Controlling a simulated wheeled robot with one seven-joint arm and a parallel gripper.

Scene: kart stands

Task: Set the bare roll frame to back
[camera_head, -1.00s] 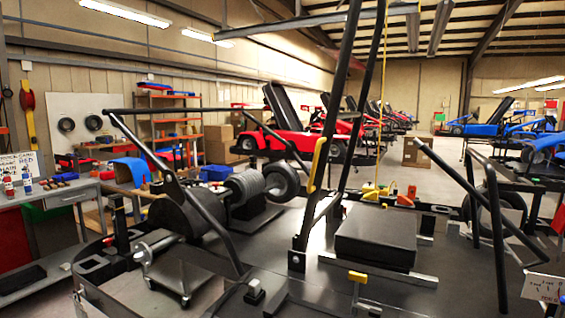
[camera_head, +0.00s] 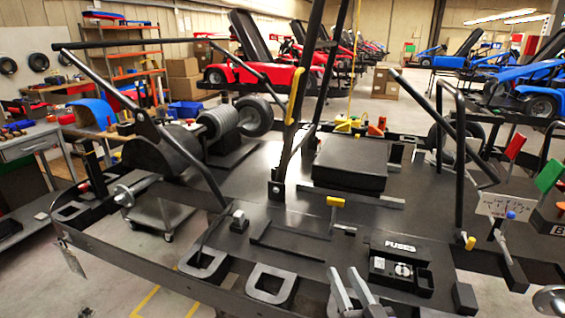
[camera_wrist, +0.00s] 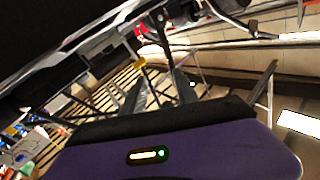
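A tall bare black tube frame (camera_head: 322,92) rises from the black kart stand (camera_head: 270,170), its top running out of the head view. A yellow grip (camera_head: 296,95) is on its left tube. It leans slightly, its top to the right. A lower black tube frame (camera_head: 130,95) stands at the left and another (camera_head: 462,130) at the right; which one the task names is not marked. My gripper (camera_head: 352,288) is at the bottom of the head view, in front of the stand and apart from the frames. In the wrist view my gripper (camera_wrist: 160,88) has its fingers spread with nothing between them.
On the stand are a black box (camera_head: 350,165), a fuse box (camera_head: 400,268), a yellow-topped lever (camera_head: 334,203) and a wheel (camera_head: 254,116). A sign (camera_head: 508,206) and red and green flags (camera_head: 548,175) are at the right. Other karts stand behind. Clear floor shows at lower left.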

